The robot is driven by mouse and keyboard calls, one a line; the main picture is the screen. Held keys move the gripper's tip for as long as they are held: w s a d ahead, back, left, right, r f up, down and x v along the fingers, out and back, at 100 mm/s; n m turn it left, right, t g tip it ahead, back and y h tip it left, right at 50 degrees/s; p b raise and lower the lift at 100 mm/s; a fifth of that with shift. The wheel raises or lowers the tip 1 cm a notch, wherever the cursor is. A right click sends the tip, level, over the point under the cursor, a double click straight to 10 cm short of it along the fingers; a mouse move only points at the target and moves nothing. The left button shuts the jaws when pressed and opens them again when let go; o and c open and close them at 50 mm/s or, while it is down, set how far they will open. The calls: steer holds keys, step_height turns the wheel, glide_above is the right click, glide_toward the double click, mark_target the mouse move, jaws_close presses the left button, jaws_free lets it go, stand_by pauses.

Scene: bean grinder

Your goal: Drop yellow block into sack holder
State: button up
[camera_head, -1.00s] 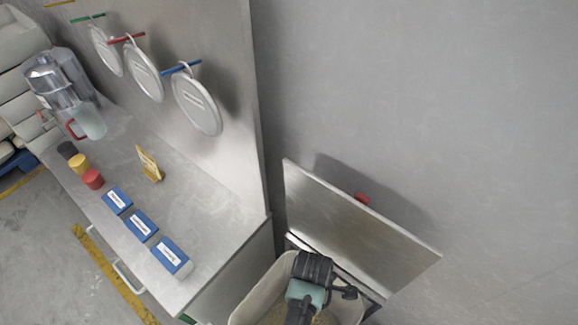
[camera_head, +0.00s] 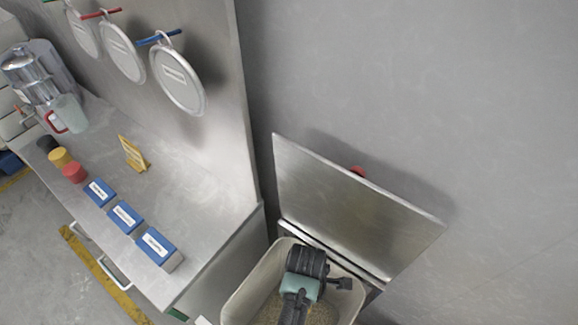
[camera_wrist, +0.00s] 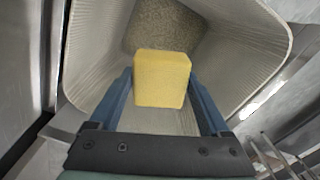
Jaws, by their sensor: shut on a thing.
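My gripper (camera_wrist: 162,95) is shut on the yellow block (camera_wrist: 162,80), which sits between its two blue fingers in the wrist view. The block is held over the open mouth of the sack holder (camera_wrist: 95,50), a pale bin with ribbed walls and grainy brown stuff at its bottom. In the head view the sack holder (camera_head: 247,283) stands at the bottom, beside the bench. My arm's end covers part of its opening there, and the fingers and block are hidden behind it.
A tilted metal panel (camera_head: 345,205) stands behind the sack holder against the grey wall. The steel bench (camera_head: 190,190) at left carries blue boxes (camera_head: 125,216), red, yellow and black cylinders (camera_head: 60,158), a yellow sign (camera_head: 133,153) and a metal machine (camera_head: 40,75). Round lids (camera_head: 178,83) hang above.

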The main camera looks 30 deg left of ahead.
steer(key=o, duration=1.4)
steer(key=shift+c, duration=0.2)
steer(key=shift+r, duration=0.1)
step_height(320, 180, up, 13)
steer(key=shift+b, duration=0.35)
